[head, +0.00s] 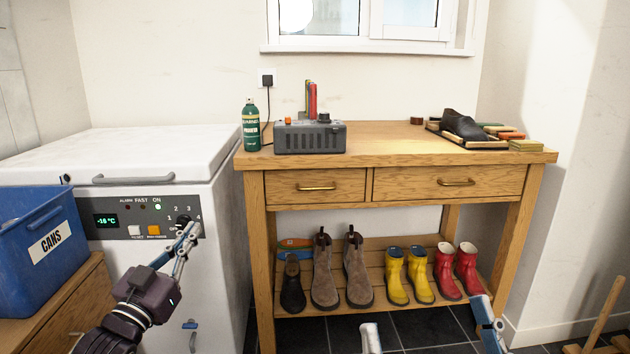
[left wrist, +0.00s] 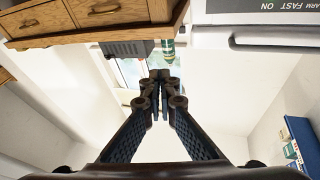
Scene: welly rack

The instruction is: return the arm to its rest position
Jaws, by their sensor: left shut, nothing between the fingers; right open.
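My left gripper (head: 187,232) is shut and empty. In the head view its fingertips overlap the dial (head: 183,221) on the white chest freezer's control panel (head: 143,220); I cannot tell whether they touch it. In the left wrist view the closed fingers (left wrist: 160,78) meet with nothing between them, and the room appears upside down. My right gripper (head: 428,314) is open and empty at the lower edge of the head view, its two fingers wide apart in front of the bench. The rest of the right arm is out of view.
The wooden bench (head: 405,134) holds a green spray can (head: 251,127), a grey device (head: 310,138) and a dark shoe (head: 463,125). Boots, including yellow wellies (head: 397,275) and red wellies (head: 446,270), stand on its lower shelf. A blue CANS crate (head: 40,239) is at left.

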